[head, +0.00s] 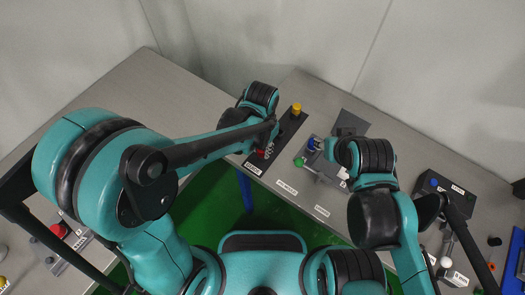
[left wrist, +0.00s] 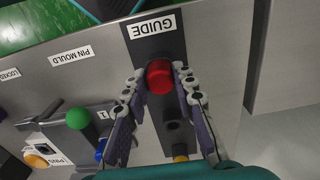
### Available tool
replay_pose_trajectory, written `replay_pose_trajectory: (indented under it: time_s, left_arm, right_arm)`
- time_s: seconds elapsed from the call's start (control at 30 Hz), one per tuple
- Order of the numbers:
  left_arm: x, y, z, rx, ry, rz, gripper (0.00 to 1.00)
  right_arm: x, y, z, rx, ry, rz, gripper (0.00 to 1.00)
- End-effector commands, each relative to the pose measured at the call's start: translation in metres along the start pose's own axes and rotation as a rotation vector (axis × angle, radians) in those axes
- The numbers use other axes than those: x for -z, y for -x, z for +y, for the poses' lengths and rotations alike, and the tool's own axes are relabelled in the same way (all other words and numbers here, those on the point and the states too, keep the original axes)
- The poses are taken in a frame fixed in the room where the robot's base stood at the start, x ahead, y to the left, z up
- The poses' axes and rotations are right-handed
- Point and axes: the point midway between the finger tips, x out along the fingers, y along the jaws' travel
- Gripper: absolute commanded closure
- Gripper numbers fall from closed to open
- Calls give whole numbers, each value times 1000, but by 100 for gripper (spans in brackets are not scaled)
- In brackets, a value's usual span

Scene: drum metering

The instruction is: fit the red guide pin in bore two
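The red guide pin (left wrist: 159,77) stands at the GUIDE-label end of the dark guide plate (left wrist: 152,45). My left gripper (left wrist: 160,72) has its fingertips on both sides of the pin and looks shut on it. Whether the pin's lower end is in a bore is hidden. A dark bore (left wrist: 173,126) shows farther along the plate, empty; I cannot read its number. In the head view the pin (head: 261,152) shows small beneath my left gripper (head: 267,149). My right gripper (head: 329,147) is beside a blue knob (head: 312,144); its fingers are too unclear to judge.
A yellow pin (head: 297,107) stands at the plate's far end. The pin mould fixture with a green ball handle (head: 299,162) is to the right. Another fixture (head: 444,186) stands at the far right.

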Motion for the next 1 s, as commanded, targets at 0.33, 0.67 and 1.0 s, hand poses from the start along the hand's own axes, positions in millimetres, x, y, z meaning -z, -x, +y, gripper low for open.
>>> replay_pose_trajectory:
  time_s: [0.33,0.67,1.0]
  left_arm:
    - [0,5,0,0,0,0,100]
    - [0,19,0,0,0,0,100]
    - [0,32,0,0,0,0,100]
  right_arm:
    - [2,3,0,0,0,0,60]
    - [8,12,0,0,0,0,60]
    - [14,20,0,0,0,0,60]
